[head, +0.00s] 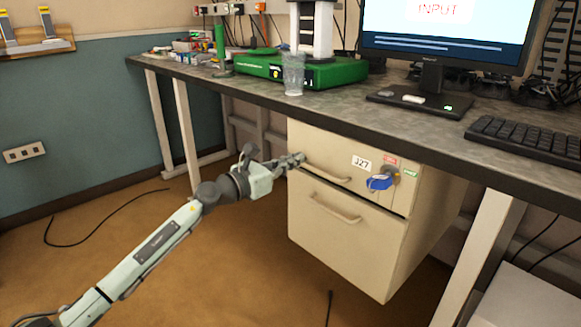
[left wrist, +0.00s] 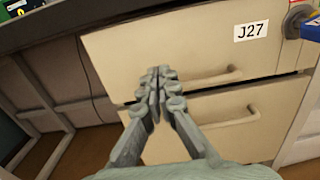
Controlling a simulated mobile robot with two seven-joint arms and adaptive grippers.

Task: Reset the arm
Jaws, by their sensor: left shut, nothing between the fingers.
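My left arm reaches in from the left in the head view. Its gripper (head: 292,160) is at the left front of a cream drawer cabinet (head: 335,235) under the desk, close to the left end of the upper drawer's handle (head: 327,173). In the left wrist view the gripper (left wrist: 157,82) is shut and empty, its fingertips in front of the upper drawer (left wrist: 150,45), left of the handle (left wrist: 205,80). I cannot tell whether the fingertips touch the drawer front. Both drawers look shut. My right gripper is not in view.
The desk (head: 400,120) overhangs the cabinet. It carries a clear cup (head: 293,75), a green-based machine (head: 320,75), a monitor (head: 440,35) and a keyboard (head: 530,140). A blue-tagged key (head: 380,182) sticks out at the cabinet's upper right. The brown floor at left is mostly free, with a cable (head: 100,217).

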